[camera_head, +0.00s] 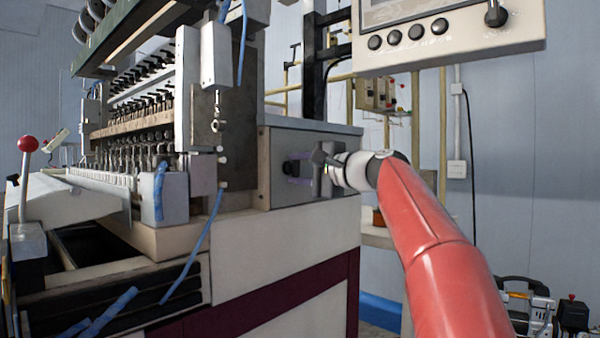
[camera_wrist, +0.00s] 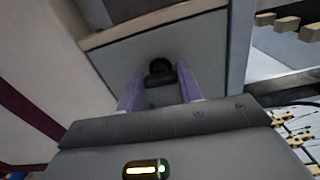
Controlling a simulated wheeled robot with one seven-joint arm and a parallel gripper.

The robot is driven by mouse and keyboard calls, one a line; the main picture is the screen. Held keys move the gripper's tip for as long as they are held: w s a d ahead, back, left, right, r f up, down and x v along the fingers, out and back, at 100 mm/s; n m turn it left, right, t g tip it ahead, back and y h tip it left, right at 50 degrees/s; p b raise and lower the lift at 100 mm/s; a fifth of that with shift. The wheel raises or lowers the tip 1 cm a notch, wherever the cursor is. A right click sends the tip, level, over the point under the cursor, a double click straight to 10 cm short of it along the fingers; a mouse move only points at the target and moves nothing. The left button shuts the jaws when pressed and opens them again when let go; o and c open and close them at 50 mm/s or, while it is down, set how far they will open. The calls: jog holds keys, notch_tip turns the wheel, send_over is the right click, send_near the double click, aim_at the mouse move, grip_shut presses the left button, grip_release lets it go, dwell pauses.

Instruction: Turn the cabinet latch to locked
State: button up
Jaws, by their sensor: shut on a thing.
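The cabinet (camera_head: 340,131) is a grey box on the machine's pale base, and its grey door panel also fills the middle of the wrist view (camera_wrist: 205,45). The latch (camera_wrist: 160,72) is a small black handle with a rounded hub on that panel. My gripper (camera_wrist: 160,80) has its two purple fingers on either side of the latch and is shut on it. I cannot tell whether the latch is locked.
The winding machine (camera_head: 140,120) with rows of spindles stands to the left. A control panel (camera_head: 450,35) with buttons hangs above my arm. Blue hoses (camera_head: 200,250) hang at the machine's front. A red-knobbed lever (camera_head: 26,165) stands at far left.

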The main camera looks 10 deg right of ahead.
jog(key=shift+n, duration=0.4)
jog(key=o, duration=1)
jog(key=b+v, duration=0.2)
jog(key=v, duration=0.5)
jog(key=shift+s+d, duration=0.2)
jog(key=shift+s, duration=0.15)
jog(key=shift+a+f, duration=0.1)
